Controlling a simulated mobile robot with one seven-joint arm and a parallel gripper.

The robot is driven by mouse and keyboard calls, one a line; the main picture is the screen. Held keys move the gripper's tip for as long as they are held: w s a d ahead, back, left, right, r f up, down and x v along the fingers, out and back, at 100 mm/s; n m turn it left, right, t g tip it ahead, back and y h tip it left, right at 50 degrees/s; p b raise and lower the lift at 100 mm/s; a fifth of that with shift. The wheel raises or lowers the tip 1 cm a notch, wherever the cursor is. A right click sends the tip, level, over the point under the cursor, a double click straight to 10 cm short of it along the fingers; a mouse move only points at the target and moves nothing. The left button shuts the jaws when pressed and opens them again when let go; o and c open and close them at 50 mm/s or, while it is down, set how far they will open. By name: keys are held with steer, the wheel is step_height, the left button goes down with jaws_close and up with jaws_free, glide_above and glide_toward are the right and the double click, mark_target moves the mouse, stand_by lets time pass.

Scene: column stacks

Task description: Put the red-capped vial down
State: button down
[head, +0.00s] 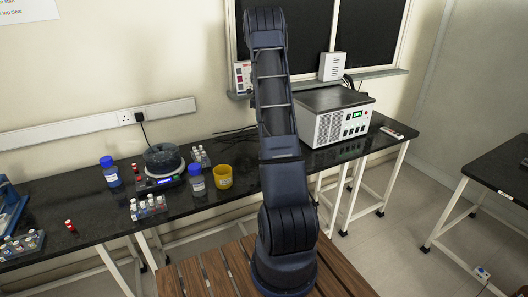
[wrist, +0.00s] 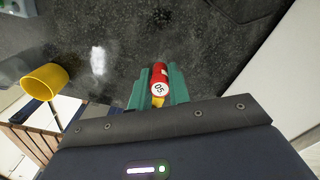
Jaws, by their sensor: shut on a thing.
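In the wrist view, my gripper (wrist: 159,70) has its two green fingers closed around the sides of a red vial (wrist: 161,77) with a round white label marked 05. A small yellow part shows at its near end. The dark speckled bench top (wrist: 115,35) lies beyond the fingers; I cannot tell whether the vial touches it. In the head view, my gripper and the held vial are hidden behind my arm. Two other small red-capped vials stand on the left part of the bench, one near the front edge (head: 70,226) and one farther back (head: 135,168).
A yellow cup (head: 222,177) stands on the bench left of my arm; it also shows in the wrist view (wrist: 45,82). A large grey unit (head: 335,115) is at right.

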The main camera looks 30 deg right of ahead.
step_height(320, 180, down, 17)
steer(key=shift+f, duration=0.2)
stand_by(0.4)
steer(key=shift+f, duration=0.1)
steer(key=c, duration=1.3)
jaws_free()
step_height(320, 180, up, 11)
steer(key=s+a+r+n+t, duration=0.1)
steer(key=s+a+r+n, duration=0.7)
steer(key=r, duration=0.5)
steer(key=s+a+r+n+t, duration=0.1)
steer(key=s+a+r+n, duration=0.5)
steer(key=s+a+r, duration=0.45)
steer(key=s+a+r+n+t, duration=0.1)
steer(key=s+a+n, duration=0.2)
steer(key=s, duration=0.7)
steer(key=s+a+r+n, duration=0.2)
steer(key=s+n, duration=0.5)
steer(key=s, duration=0.2)
steer(key=s+a+r+n+t, duration=0.1)
steer(key=s+a+n, duration=0.2)
steer(key=s+n, duration=0.3)
steer(key=shift+s+a+r+t, duration=0.15)
steer(key=shift+s+r, duration=0.05)
steer(key=shift+s, duration=0.95)
steer(key=shift+s+a+r+t, duration=0.15)
steer(key=shift+s, duration=1)
